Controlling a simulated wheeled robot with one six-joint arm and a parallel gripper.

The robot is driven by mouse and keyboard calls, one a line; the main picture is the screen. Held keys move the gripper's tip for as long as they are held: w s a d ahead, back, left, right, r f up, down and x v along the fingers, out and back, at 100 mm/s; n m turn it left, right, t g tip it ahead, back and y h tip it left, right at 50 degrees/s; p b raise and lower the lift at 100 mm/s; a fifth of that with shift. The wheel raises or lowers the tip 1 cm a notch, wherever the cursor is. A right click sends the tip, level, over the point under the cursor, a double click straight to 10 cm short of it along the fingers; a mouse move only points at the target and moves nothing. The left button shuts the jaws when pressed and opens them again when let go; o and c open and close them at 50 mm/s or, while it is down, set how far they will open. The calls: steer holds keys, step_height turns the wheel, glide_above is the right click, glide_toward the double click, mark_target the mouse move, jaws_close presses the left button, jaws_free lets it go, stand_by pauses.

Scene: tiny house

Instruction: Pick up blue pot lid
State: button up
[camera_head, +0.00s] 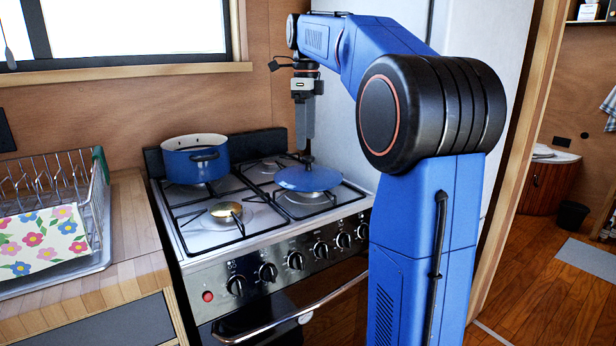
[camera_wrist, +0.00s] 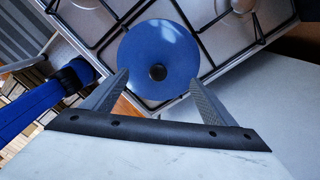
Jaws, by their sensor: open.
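The blue pot lid (camera_head: 310,179) lies flat on the right front burner grate of the stove in the head view. In the wrist view the lid (camera_wrist: 157,52) shows as a blue disc with a black knob (camera_wrist: 158,72) at its centre. My gripper (camera_head: 307,150) points down above the lid in the head view. In the wrist view its two fingers (camera_wrist: 160,82) are spread, with the knob between and slightly beyond the tips. Nothing is held. I cannot tell the exact height of the tips over the knob.
A blue pot (camera_head: 195,160) stands open on the left back burner. The stove (camera_head: 190,232) has raised black grates. A dish rack (camera_head: 85,200) with a flowered cloth stands on the wooden counter (camera_head: 135,235) at left. A white panel (camera_head: 345,130) rises close behind my gripper.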

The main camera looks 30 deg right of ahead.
mark_target(308, 157)
steer(key=shift+s+d+f, duration=0.1)
steer(key=shift+s+f, duration=0.05)
steer(key=shift+f, duration=1.8)
steer(key=shift+s+f, duration=0.15)
steer(key=shift+f, duration=1.8)
jaws_close()
